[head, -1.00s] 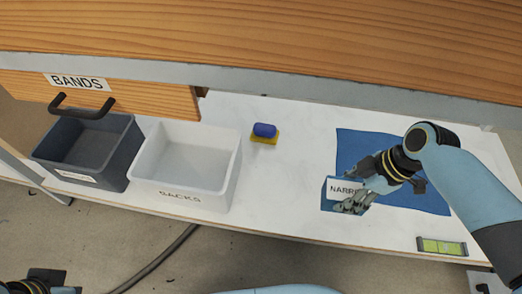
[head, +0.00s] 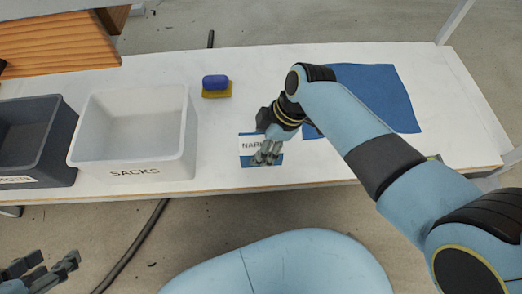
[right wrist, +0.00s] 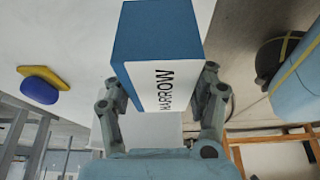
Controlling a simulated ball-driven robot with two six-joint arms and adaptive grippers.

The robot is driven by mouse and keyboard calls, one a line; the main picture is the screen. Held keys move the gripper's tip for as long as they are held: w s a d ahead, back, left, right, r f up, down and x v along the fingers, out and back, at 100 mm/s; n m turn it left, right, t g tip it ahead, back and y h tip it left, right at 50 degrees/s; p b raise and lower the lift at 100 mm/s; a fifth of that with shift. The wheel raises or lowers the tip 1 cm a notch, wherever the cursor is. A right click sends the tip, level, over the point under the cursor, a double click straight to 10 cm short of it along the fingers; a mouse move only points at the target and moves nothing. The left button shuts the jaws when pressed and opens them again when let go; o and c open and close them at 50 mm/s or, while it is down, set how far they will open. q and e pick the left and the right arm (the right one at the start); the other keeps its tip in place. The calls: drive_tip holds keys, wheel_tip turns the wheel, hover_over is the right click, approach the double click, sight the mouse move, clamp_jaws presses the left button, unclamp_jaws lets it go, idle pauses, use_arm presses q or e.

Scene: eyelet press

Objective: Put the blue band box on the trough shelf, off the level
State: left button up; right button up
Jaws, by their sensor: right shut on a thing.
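The blue box (head: 246,161) has a white label face reading "NARR…" in the head view. In the right wrist view the box (right wrist: 150,38) shows a blue side and a white face reading "NARROW". My right gripper (head: 267,152) is shut on it, with a finger on each side. The box is near the front edge of the white bench (head: 320,172); whether it touches the bench I cannot tell. The level (head: 434,157) shows only as a green sliver behind my right arm. My left gripper (head: 42,268) is open and empty at the lower left, off the bench.
A white bin marked SACKS (head: 135,172) stands left of the box, with a dark grey bin (head: 62,140) beyond it. A blue and yellow sponge-like block (head: 216,86) lies behind. A blue mat (head: 385,95) lies at right. A wooden panel (head: 55,45) is at upper left.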

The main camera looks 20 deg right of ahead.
wheel_tip(320, 180, down, 2)
drive_tip(key=shift+s+f+b, duration=0.1)
drive_tip(key=shift+b, duration=0.5)
drive_tip(key=shift+f+b, duration=0.4)
drive_tip(key=shift+f, duration=0.05)
use_arm(q)
wheel_tip(320, 180, down, 3)
drive_tip(key=t, duration=0.2)
drive_tip(key=shift+d+t, duration=0.1)
drive_tip(key=shift+t, duration=0.3)
use_arm(e)
drive_tip(key=o, duration=1.3)
drive_tip(key=shift+f, duration=0.15)
use_arm(q)
drive_tip(key=shift+w, duration=0.1)
